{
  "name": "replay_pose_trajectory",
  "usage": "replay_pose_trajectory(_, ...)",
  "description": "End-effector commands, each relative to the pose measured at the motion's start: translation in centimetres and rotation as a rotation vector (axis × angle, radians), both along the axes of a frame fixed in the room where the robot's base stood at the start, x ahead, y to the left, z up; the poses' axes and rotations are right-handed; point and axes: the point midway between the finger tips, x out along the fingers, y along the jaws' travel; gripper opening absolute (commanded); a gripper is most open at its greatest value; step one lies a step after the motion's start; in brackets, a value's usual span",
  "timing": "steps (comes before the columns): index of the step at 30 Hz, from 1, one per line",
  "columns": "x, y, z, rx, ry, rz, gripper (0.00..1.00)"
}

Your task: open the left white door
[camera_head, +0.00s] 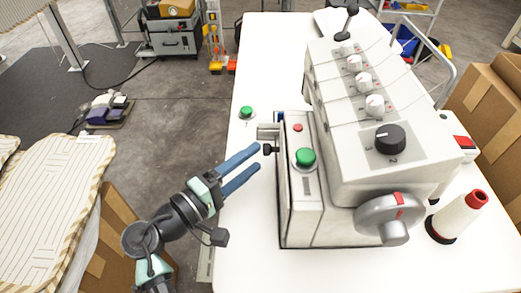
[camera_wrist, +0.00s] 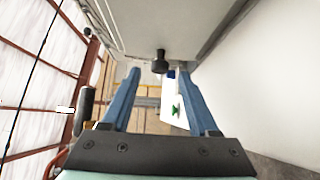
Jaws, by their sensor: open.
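A white and grey sewing-type machine (camera_head: 350,120) stands on the white table. Its left side faces my gripper, and a small black knob (camera_head: 268,149) sticks out there. In the wrist view this knob (camera_wrist: 159,62) stands on a pale flat panel (camera_wrist: 165,25), which looks like the left white door; it appears closed. My gripper (camera_head: 258,156) has two blue fingers, open and empty, pointing at the machine's left side close to the knob. In the wrist view my gripper (camera_wrist: 158,72) has the knob in line with the gap between its fingertips. I cannot tell whether they touch.
Green buttons (camera_head: 305,157) (camera_head: 246,112) sit on the machine and the table's left edge. A spool cone (camera_head: 457,215) stands at the right. The white table (camera_head: 262,60) is mostly bare left of the machine. Striped pillows (camera_head: 50,205) and boxes lie at the far left.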

Motion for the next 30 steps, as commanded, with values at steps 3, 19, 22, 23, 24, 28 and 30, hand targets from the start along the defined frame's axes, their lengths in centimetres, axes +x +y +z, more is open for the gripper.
replay_pose_trajectory(3,1.3,-1.3,0.1,0.001,-0.001,-0.003,0.60)
replay_pose_trajectory(19,2.4,-2.4,0.0,0.000,0.000,0.001,0.53)
replay_pose_trajectory(22,2.4,-2.4,0.0,0.000,0.000,0.001,0.35)
replay_pose_trajectory(23,2.4,-2.4,0.0,0.000,0.000,0.001,0.30)
replay_pose_trajectory(24,2.4,-2.4,0.0,0.000,0.000,0.001,0.23)
replay_pose_trajectory(28,2.4,-2.4,0.0,0.000,0.000,0.001,0.00)
replay_pose_trajectory(30,2.4,-2.4,0.0,0.000,0.000,0.001,0.00)
